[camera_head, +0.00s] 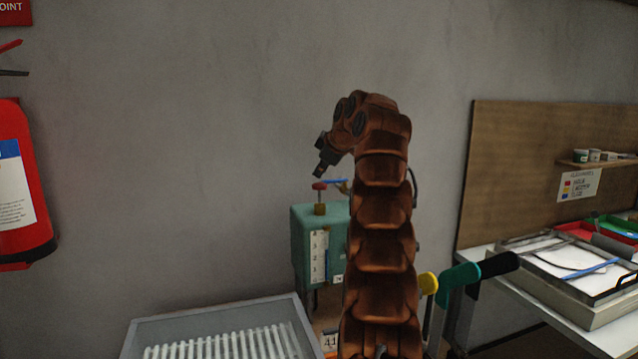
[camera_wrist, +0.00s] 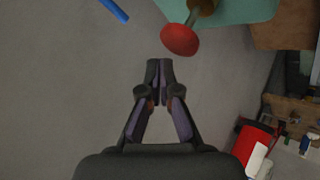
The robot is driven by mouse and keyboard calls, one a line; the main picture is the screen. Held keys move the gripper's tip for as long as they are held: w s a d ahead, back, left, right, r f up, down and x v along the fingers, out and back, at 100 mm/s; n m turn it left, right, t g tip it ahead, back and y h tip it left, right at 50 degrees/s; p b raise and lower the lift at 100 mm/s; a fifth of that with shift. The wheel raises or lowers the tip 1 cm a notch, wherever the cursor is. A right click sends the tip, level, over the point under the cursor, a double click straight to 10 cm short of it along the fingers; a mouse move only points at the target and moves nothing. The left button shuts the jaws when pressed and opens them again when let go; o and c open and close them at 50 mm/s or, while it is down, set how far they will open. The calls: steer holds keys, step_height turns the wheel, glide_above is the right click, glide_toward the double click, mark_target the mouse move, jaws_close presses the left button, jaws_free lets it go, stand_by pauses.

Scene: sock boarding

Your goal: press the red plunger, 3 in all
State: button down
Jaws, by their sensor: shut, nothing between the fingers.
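The red plunger (camera_head: 319,186) is a round red knob on a brass stem on top of a green box (camera_head: 304,222). The box has a numbered white scale on its front. My gripper (camera_head: 318,174) is just above the plunger in the head view, pointing down, with a small gap. In the wrist view, the plunger (camera_wrist: 180,40) is beyond the fingertips, slightly to the right. My gripper (camera_wrist: 160,64) is shut with its fingertips together and nothing between them. My arm hides the right part of the box.
A blue lever (camera_head: 335,181) sticks out beside the plunger. A grey tray of white rods (camera_head: 290,300) stands in front at lower left. Yellow, teal and black handles (camera_head: 462,276) are right of my arm. A red extinguisher (camera_head: 22,180) hangs at left.

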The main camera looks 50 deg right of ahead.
mark_target(321, 184)
steer(key=shift+r, duration=0.1)
step_height(321, 184, up, 5)
steer(key=p, duration=0.5)
steer(key=shift+s, duration=0.15)
steer(key=shift+d+f, duration=0.1)
steer(key=shift+f, duration=0.1)
steer(key=shift+r, duration=0.1)
stand_by(0.4)
stand_by(0.4)
stand_by(0.5)
